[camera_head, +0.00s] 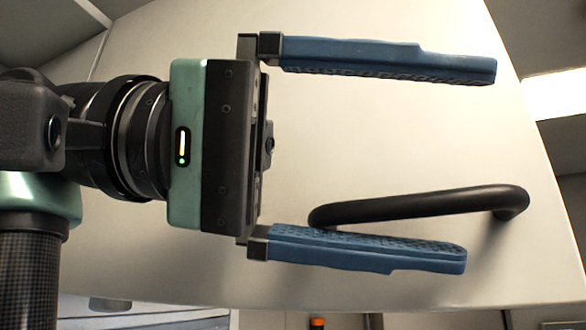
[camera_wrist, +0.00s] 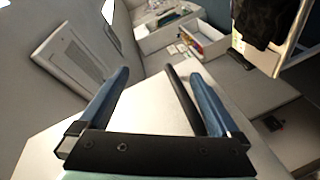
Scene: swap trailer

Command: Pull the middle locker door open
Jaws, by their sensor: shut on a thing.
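The pale locker door (camera_head: 400,130) fills most of the head view and shows as a pale panel in the wrist view (camera_wrist: 150,105). I cannot tell how far it stands open. Its black bar handle (camera_head: 420,206) lies between my gripper's (camera_head: 480,165) two blue fingers. The handle runs beside the lower finger, very close to or touching it. The upper finger is well apart from it. The wrist view shows the handle (camera_wrist: 184,100) beside the right finger. My gripper is shut on the handle, though its fingers stand wide apart.
Beyond the door in the wrist view are an open white drawer (camera_wrist: 190,45) with small items, a louvred wall panel (camera_wrist: 75,55) at left, and dark hanging cloth (camera_wrist: 258,20) at upper right. A bright light (camera_head: 555,95) shows past the door's right edge.

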